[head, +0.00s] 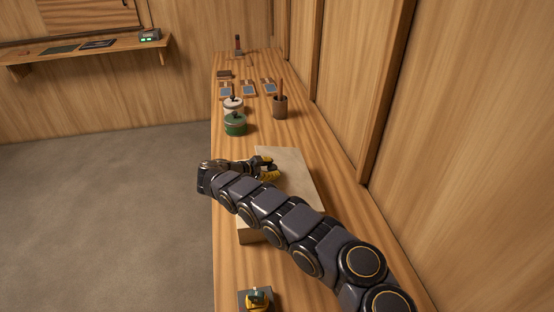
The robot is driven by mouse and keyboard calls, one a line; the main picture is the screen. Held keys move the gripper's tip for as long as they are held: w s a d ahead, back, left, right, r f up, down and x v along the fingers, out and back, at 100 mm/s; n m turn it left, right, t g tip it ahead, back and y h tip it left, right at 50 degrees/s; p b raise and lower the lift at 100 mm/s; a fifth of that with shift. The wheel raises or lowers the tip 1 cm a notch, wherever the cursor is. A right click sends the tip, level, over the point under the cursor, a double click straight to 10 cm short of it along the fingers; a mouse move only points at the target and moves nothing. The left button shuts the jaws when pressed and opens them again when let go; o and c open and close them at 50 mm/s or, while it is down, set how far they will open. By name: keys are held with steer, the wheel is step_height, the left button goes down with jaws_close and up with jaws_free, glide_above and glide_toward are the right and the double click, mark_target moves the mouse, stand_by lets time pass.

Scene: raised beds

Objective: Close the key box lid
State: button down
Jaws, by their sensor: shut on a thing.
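The key box (248,237) is a pale wooden box on the bench, partly hidden behind my arm. Its lid (293,172) shows as a flat pale panel beyond my arm. How far the lid stands open is hard to tell from this angle. My gripper (268,170), with yellow fingertips, is at the left part of the lid panel. It is shut on the lid; the exact contact is small and partly hidden.
Green (235,125) and white (233,106) lidded pots and a brown cup (280,107) stand farther along the bench (300,118). A dark block with a yellow-green item (257,299) is at the near end. The wooden wall (450,130) borders the right.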

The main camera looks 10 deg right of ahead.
steer(key=shift+a+f, duration=0.35)
steer(key=shift+f, duration=0.45)
steer(key=shift+a+f, duration=0.3)
steer(key=shift+f, duration=0.45)
steer(key=shift+a+f, duration=0.15)
steer(key=shift+f, duration=0.1)
steer(key=c, duration=0.7)
jaws_free()
steer(key=shift+s, duration=0.1)
steer(key=shift+r, duration=0.1)
steer(key=v, duration=1.2)
steer(key=shift+r, duration=0.15)
steer(key=shift+d, duration=0.25)
